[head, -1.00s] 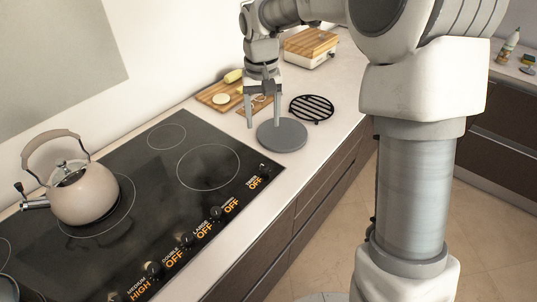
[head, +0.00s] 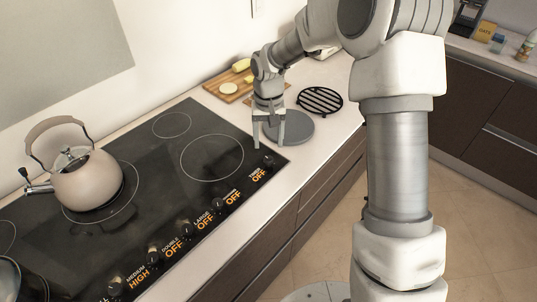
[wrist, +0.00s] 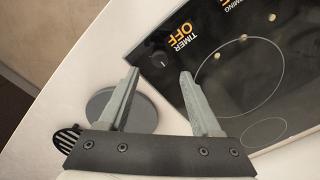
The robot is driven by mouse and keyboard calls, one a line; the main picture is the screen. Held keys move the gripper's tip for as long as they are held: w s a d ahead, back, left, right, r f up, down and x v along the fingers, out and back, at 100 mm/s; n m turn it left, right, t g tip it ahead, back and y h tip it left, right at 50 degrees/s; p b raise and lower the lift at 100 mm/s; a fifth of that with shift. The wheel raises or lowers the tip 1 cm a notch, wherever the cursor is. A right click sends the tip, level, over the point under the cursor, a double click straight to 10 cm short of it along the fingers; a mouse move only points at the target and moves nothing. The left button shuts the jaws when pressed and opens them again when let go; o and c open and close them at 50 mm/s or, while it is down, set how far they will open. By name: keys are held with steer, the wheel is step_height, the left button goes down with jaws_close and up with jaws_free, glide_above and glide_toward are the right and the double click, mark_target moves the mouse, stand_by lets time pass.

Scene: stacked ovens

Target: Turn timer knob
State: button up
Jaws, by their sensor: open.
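The timer knob (head: 268,161) is a small dark knob at the right end of the cooktop's front row of knobs. Its orange label beside it reads OFF. In the wrist view the timer knob (wrist: 160,60) shows just beyond and between my fingertips, with a short white mark on it. My gripper (head: 269,142) points down, open and empty, near the cooktop's right corner and close to the knob. In the wrist view my gripper (wrist: 160,72) has its two fingers spread apart. I cannot tell its exact height above the surface.
A beige kettle (head: 88,182) stands on a left burner. A grey round plate (head: 298,128) lies on the counter beside my gripper, with a black trivet (head: 320,100) behind. A cutting board (head: 225,88) with food lies behind the wrist. Several other knobs line the cooktop edge.

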mark_target(268, 158)
step_height(268, 158, down, 6)
steer(key=shift+f, duration=0.2)
jaws_close()
stand_by(0.4)
